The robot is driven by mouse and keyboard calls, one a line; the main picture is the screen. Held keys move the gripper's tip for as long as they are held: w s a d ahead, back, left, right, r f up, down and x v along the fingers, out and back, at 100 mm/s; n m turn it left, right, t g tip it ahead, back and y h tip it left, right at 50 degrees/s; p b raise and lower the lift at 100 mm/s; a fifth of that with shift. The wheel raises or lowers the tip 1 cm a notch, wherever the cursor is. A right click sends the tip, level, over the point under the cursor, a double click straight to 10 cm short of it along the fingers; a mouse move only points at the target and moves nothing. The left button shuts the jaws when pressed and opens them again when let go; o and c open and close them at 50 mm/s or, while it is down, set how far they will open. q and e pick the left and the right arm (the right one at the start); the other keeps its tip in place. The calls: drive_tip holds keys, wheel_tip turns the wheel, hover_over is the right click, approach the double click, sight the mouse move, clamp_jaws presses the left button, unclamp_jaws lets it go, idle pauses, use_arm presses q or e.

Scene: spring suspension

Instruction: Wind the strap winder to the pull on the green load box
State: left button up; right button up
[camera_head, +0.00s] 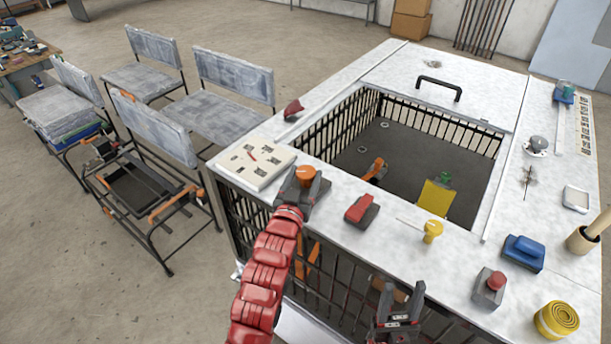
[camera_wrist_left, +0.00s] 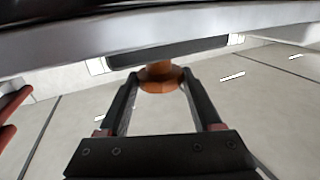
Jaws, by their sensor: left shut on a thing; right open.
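An orange knob (camera_head: 306,175) stands at the near left of the white worktop, next to a pale board; I take it to be the strap winder. My left gripper (camera_head: 303,188) is shut on it, with one finger on each side. In the left wrist view the knob (camera_wrist_left: 160,79) sits between the fingertips (camera_wrist_left: 160,90), below a dark bar. A small green object (camera_head: 446,179) shows inside the recessed pit, behind a yellow panel; I cannot tell if it is the green load box. My right gripper (camera_head: 402,300) is open and empty in front of the worktop's near edge.
A red block (camera_head: 361,209) and a yellow knob (camera_head: 432,231) stand right of my left gripper. A pale board (camera_head: 256,163) lies left of it. A blue block (camera_head: 523,253), red button (camera_head: 491,286) and yellow roll (camera_head: 557,320) occupy the right corner. Chairs stand at left.

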use_arm(q)
drive_tip(key=shift+a+f+m+h+b, duration=0.2)
drive_tip(key=shift+m+h+b, duration=0.3)
drive_tip(key=shift+h+b, duration=0.25)
drive_tip(key=shift+r+m+g+h+b, duration=0.15)
drive_tip(key=shift+m+g+h+b, duration=0.35)
drive_tip(key=shift+h+b, duration=0.3)
drive_tip(key=shift+d, duration=0.1)
drive_tip(key=o, duration=1.4)
